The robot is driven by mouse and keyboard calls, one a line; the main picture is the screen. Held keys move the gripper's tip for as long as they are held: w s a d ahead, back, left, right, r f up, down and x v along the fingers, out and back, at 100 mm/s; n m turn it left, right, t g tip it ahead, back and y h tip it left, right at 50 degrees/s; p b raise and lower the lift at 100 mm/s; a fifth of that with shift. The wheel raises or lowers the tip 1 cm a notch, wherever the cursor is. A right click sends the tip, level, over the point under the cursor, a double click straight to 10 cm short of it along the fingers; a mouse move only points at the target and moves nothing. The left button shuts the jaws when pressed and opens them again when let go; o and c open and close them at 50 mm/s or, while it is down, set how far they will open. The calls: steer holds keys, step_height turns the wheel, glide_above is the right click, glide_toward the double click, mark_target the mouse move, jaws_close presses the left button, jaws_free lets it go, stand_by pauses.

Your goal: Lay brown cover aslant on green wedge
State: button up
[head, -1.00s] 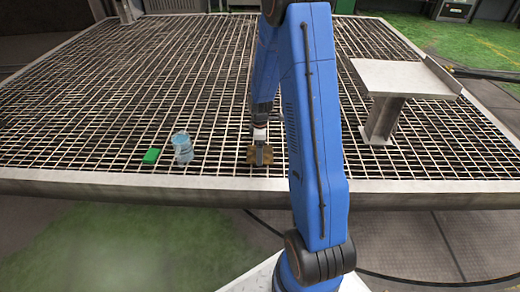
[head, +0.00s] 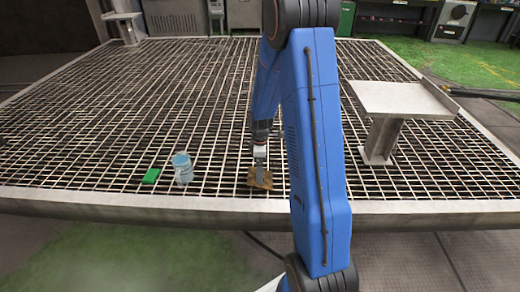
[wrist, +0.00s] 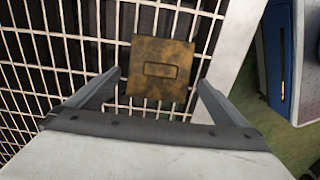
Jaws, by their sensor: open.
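The brown cover (head: 254,184) is a flat, square, mottled brown plate lying on the grating near its front edge. In the wrist view the brown cover (wrist: 160,52) shows a small rectangular outline at its middle. My gripper (head: 260,175) points down over it. In the wrist view my gripper (wrist: 157,84) is open, with one finger on each side of the cover's near part; I cannot tell whether they touch it. The green wedge (head: 151,176) lies on the grating to the left, its slope hard to make out.
A clear bluish cup (head: 182,168) stands between the green wedge and the brown cover. A raised metal stand (head: 405,98) is at the right. The grating's solid front rim (head: 150,205) runs close by. The grating behind the cup is clear.

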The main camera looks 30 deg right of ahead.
step_height(320, 180, up, 15)
stand_by(0.4)
steer(key=shift+r, duration=0.15)
stand_by(0.5)
